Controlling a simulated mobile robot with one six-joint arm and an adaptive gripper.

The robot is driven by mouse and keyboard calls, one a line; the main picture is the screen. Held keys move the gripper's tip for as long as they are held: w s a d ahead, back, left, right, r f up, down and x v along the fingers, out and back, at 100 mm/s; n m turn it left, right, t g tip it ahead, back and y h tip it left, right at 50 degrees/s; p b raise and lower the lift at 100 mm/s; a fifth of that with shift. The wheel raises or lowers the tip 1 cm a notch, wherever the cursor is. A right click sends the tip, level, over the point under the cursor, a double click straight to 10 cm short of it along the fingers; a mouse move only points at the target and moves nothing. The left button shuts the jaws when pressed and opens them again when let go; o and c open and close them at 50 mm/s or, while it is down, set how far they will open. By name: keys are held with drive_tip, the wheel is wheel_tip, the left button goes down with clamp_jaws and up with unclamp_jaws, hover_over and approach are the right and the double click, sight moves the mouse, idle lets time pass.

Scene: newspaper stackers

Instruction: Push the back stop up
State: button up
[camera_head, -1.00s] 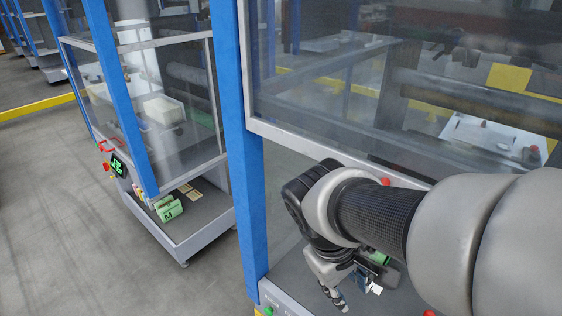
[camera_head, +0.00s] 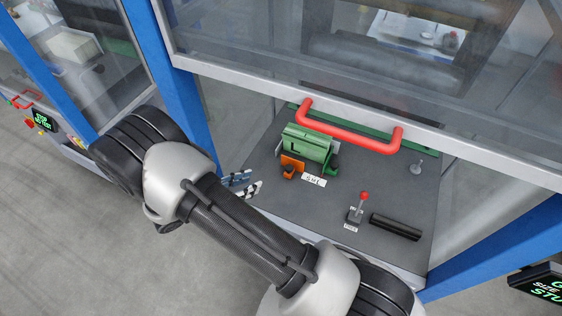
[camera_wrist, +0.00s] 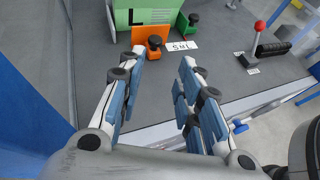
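A green block (camera_head: 308,144) stands on the grey shelf (camera_head: 270,175) of the machine; in the wrist view its face (camera_wrist: 140,14) carries a black "L". An orange piece with a knob (camera_head: 290,168) is at its front left, and a green knobbed piece (camera_head: 333,164) is at its right. I cannot tell which part is the back stop. In the head view the fingertips (camera_head: 244,184) show left of the block, partly behind my arm.
A red handle (camera_head: 350,130) on the raised glass door overhangs the shelf. A red-tipped lever (camera_head: 360,205) and a black bar (camera_head: 396,227) stand to the right. A white label (camera_head: 314,181) lies before the block. Blue posts (camera_head: 165,70) flank the machine.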

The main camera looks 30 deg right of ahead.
sight(288, 168)
drive_tip(key=shift+n+t, duration=0.3)
drive_tip(key=shift+n, duration=0.1)
drive_tip(key=x, duration=0.6)
drive_tip(key=b+x, duration=0.1)
drive_tip(key=x, duration=0.4)
drive_tip(key=f+b+x, duration=0.1)
drive_tip(key=x, duration=0.5)
drive_tip(key=shift+d+f, duration=0.1)
clamp_jaws()
